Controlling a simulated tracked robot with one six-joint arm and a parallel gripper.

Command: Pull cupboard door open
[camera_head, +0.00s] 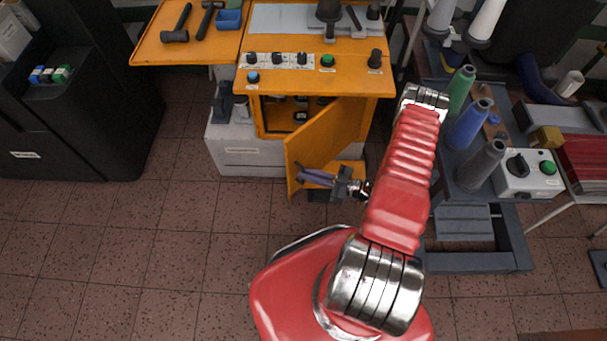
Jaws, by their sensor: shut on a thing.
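The orange cupboard door (325,133) stands swung out from the front of the orange cupboard (258,118), with its free edge toward the lower left. The opening behind it shows a few dark items on a shelf. My gripper (303,175) is at the lower front of the door, near its free edge, and is shut on the door. The exact grip point, likely a handle, is too small to make out. My red arm reaches in from the lower right.
The orange bench top (275,82) above carries knobs and tools. A rack with green, blue and grey thread cones (468,125) stands close to the right of my arm. A black cabinet (90,110) is at left. The tiled floor (150,240) is clear at lower left.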

